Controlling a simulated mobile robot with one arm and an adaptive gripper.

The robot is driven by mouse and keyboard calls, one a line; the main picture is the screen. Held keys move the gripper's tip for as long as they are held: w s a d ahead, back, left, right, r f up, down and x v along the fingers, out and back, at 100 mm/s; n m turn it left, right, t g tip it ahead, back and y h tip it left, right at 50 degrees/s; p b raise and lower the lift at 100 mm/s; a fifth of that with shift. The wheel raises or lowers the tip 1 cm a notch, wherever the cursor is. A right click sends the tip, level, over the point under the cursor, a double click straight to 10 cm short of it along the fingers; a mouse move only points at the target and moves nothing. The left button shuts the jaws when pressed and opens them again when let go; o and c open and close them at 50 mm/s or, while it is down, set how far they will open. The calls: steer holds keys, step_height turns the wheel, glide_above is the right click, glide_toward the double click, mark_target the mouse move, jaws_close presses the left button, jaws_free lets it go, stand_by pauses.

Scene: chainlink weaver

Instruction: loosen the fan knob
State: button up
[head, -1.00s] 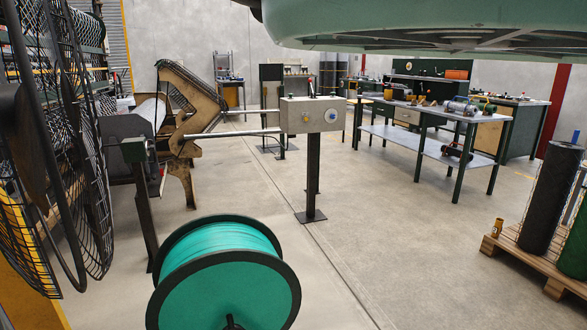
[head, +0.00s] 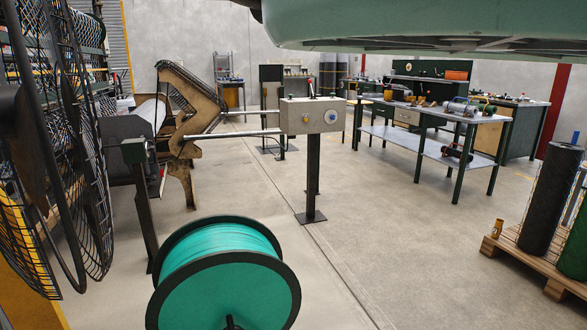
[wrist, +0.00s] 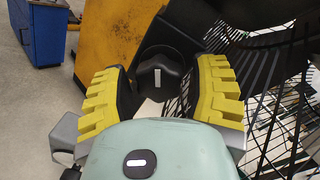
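The fan knob (wrist: 158,76) is black with a white mark that stands upright. It shows in the wrist view between the two yellow-ridged fingers of my gripper (wrist: 166,88). The fingers are spread, one on each side of the knob. Whether a pad touches it, I cannot tell. The black wire cage of the fan (wrist: 290,75) fills the right of the wrist view. In the head view the fan (head: 75,150) stands at the far left; its knob and my gripper are not visible there.
A yellow panel (wrist: 110,35) and a blue cabinet (wrist: 42,35) show in the wrist view. In the head view a teal spool (head: 222,285) is in front, with a control box (head: 312,116) on a post behind it.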

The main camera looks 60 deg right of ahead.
steer(key=c, duration=0.9)
steer(key=shift+c, duration=0.2)
